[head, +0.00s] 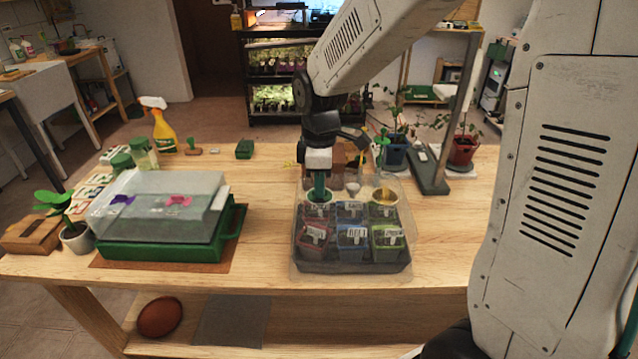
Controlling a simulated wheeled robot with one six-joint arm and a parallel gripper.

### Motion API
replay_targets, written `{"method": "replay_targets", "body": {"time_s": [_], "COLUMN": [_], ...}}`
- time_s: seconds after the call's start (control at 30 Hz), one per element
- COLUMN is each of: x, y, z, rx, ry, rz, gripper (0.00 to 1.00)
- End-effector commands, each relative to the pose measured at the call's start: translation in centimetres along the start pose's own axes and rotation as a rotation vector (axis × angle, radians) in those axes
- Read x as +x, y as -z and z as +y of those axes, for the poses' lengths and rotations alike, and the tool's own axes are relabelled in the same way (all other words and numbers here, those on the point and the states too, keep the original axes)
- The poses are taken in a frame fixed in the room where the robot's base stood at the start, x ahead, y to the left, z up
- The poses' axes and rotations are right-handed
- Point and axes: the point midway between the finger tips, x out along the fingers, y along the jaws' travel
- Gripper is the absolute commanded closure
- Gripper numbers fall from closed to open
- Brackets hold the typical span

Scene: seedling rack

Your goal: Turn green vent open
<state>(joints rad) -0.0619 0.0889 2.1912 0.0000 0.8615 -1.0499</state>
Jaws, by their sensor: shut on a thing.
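The green vent (317,207) is at the left rear on top of a clear cover (400,262) over a tray of small pots. My gripper (319,190) points straight down onto this vent, with its fingers closed at the vent's middle. The fingers and wrist hide most of the vent, so I cannot tell how far it is turned. A yellow vent (384,197) is at the right of the same cover.
A green propagator (165,250) with a clear lid, carrying a purple vent (122,200) and a pink vent (178,200), stands left. A spray bottle (163,133) stands at the back left. The front right table is clear.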

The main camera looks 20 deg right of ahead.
Motion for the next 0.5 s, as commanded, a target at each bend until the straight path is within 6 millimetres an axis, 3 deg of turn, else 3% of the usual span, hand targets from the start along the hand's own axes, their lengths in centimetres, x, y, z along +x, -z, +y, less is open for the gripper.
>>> {"method": "replay_targets", "body": {"time_s": [0.5], "x": [-0.01], "y": [0.00], "z": [0.01], "rx": [-0.049], "ry": [0.000], "rz": [0.000], "gripper": [1.00]}}
